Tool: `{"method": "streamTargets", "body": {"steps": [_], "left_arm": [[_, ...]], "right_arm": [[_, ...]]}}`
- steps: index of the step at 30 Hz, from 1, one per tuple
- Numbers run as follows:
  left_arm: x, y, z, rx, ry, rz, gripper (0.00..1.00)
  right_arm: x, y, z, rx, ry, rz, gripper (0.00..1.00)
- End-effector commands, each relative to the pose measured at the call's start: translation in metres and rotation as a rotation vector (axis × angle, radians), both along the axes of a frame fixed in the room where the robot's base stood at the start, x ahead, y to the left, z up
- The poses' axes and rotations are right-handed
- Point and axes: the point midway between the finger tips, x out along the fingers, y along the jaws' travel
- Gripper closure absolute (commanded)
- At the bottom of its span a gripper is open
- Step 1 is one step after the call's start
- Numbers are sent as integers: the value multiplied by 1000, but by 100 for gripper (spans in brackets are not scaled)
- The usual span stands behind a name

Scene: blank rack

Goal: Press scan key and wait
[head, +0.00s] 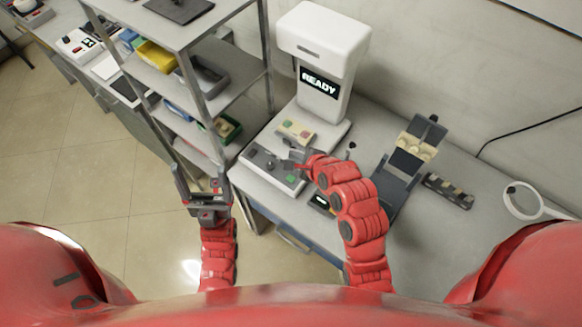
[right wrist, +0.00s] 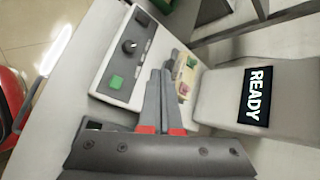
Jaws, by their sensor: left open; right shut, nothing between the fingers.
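A white scanner-like machine (head: 325,60) stands on the bench, its dark screen (head: 320,82) reading READY; the screen also shows in the right wrist view (right wrist: 256,95). In front is a pale control panel (head: 262,160) with a dark knob (right wrist: 129,46) and a green key (right wrist: 116,82). A beige piece (head: 296,132) with green and red spots sits on the machine's base. No scan label is readable. My left gripper (head: 201,180) is open and empty, left of the bench.
A metal shelf rack (head: 205,85) with bins stands left of the machine. A dark stand with a beige piece (head: 418,148), a dark slotted strip (head: 448,190) and a white ring-shaped item (head: 523,202) are on the right. A cable runs along the wall.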

Motion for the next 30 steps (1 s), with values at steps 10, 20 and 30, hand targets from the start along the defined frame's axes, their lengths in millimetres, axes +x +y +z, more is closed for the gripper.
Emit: {"method": "streamTargets", "body": {"steps": [10,20,30], "left_arm": [[0,0,3,0,0,0,15],[0,0,-2,0,0,0,15],[0,0,-26,0,0,0,15]], "right_arm": [[-12,4,-3,14,76,-7,100],[-12,4,-10,12,74,-6,100],[-12,4,-51,11,76,-5,100]]}}
